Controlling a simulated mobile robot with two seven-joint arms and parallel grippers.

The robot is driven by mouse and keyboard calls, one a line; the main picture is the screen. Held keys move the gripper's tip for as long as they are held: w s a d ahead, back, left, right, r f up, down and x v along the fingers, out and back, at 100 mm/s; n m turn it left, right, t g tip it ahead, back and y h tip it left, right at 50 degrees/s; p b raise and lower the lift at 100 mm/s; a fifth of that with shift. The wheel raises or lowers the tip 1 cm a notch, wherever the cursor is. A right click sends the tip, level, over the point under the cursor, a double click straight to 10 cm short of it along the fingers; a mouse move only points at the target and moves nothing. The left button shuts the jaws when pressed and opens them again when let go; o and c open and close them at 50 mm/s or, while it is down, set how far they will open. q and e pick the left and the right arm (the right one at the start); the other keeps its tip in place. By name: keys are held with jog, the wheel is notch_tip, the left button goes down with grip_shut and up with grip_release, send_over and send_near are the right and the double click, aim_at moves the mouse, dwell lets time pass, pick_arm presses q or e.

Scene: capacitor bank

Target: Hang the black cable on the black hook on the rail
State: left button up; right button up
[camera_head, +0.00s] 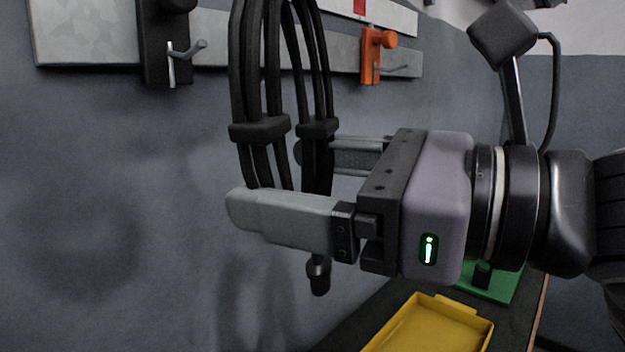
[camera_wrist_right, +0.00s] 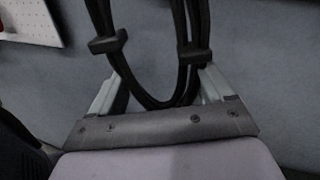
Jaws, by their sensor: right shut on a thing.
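The black cable (camera_head: 273,95) is a bundle of several loops with clamp blocks, hanging down in front of the wall. My right gripper (camera_head: 305,180) comes in from the right and is shut on the lower part of the cable. The right wrist view shows the cable (camera_wrist_right: 150,92) between the two fingers of the right gripper (camera_wrist_right: 160,88). The black hook (camera_head: 168,45) is on the rail (camera_head: 85,38) at the upper left, with a metal peg sticking out. The cable's top runs out of the picture. My left gripper is not in view.
An orange hook (camera_head: 372,55) sits on the rail right of the cable. A yellow tray (camera_head: 430,328) and a green object (camera_head: 497,283) are on the dark surface at the lower right. The wall below the black hook is bare.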

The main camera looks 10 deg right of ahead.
jog(key=w+a+b, duration=0.2)
jog(key=w+a, duration=0.3)
jog(key=w, duration=0.2)
jog(key=shift+f, duration=0.35)
jog(key=shift+w+a, duration=0.1)
jog(key=shift+w, duration=0.1)
jog(key=shift+w+a+f, duration=0.25)
jog(key=shift+w+f, duration=0.15)
jog(key=shift+f, duration=0.15)
jog(key=shift+w+f, duration=0.1)
jog(key=shift+f, duration=0.05)
jog(key=shift+a, duration=0.1)
